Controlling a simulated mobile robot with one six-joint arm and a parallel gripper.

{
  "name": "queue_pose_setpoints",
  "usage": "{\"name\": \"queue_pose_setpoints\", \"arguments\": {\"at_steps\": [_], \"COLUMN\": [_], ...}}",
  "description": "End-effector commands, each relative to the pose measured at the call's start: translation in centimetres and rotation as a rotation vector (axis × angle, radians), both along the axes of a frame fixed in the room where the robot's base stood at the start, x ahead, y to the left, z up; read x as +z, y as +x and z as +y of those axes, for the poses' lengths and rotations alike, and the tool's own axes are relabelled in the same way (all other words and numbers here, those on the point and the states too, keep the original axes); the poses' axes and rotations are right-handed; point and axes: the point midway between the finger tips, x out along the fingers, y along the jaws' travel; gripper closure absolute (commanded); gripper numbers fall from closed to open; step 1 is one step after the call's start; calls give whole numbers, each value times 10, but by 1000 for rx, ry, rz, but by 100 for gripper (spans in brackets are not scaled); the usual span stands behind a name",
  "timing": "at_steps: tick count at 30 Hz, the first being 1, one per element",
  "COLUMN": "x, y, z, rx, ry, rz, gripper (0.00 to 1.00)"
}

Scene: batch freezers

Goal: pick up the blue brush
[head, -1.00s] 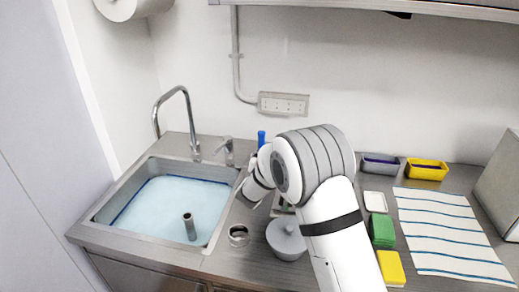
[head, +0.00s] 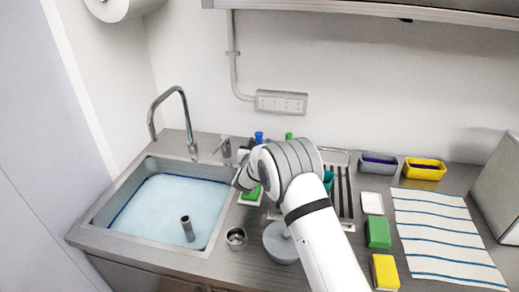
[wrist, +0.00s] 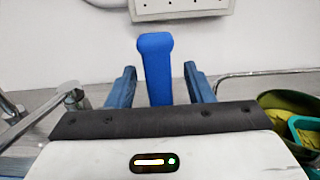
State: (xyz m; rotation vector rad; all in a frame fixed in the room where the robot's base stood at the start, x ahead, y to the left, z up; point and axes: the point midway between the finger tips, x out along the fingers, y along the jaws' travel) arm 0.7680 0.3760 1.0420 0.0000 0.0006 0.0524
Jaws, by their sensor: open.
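The blue brush shows its upright blue handle (wrist: 156,68) in the wrist view, between the two open blue fingers of my gripper (wrist: 160,76). The fingers stand apart from the handle on both sides, with a visible gap. In the head view the top of the blue brush (head: 259,137) shows behind my wrist, near the wall. My gripper (head: 241,178) is mostly hidden by my own arm there. The brush's lower end is hidden in both views.
The sink (head: 165,210) with water and the tap (head: 178,105) are at left. A drying rack (head: 343,195) is to the right. A socket strip (head: 281,101) is on the wall behind.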

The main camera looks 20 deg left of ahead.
Motion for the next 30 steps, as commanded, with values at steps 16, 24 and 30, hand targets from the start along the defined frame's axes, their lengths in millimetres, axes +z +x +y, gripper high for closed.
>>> {"name": "queue_pose_setpoints", "arguments": {"at_steps": [16, 24, 30], "x": [-1, 0, 0], "y": [4, 4, 4], "z": [2, 2, 2], "rx": [2, 3, 3], "ry": [0, 0, 0], "rz": [0, 0, 0], "gripper": [72, 94, 100]}}
